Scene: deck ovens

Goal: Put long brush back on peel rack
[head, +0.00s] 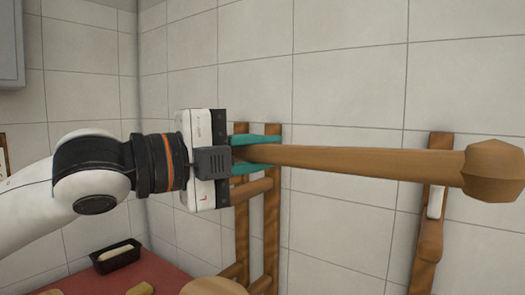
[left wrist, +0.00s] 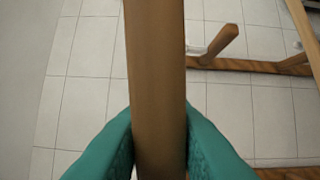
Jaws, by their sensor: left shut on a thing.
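The long brush's wooden handle (head: 370,161) runs roughly level across the head view, ending in a wider faceted wooden end (head: 490,171) at the right. No bristles show. My left gripper (head: 262,153) has its teal fingers shut around the handle near its left part. In the left wrist view the handle (left wrist: 157,80) runs vertically between the fingers. Wooden rack parts are behind: a ladder-like frame (head: 272,215) behind the gripper and an upright (head: 440,150) with a white fitting at the right. A wooden rail with a peg (left wrist: 224,42) shows in the left wrist view. My right gripper is out of view.
A red surface (head: 170,278) at lower left holds a black loaf tin (head: 117,256) and pale dough or bread pieces. A round wooden piece (head: 213,287) shows at the bottom edge. A tiled wall (head: 345,80) stands close behind the handle. A grey box (head: 10,45) is at upper left.

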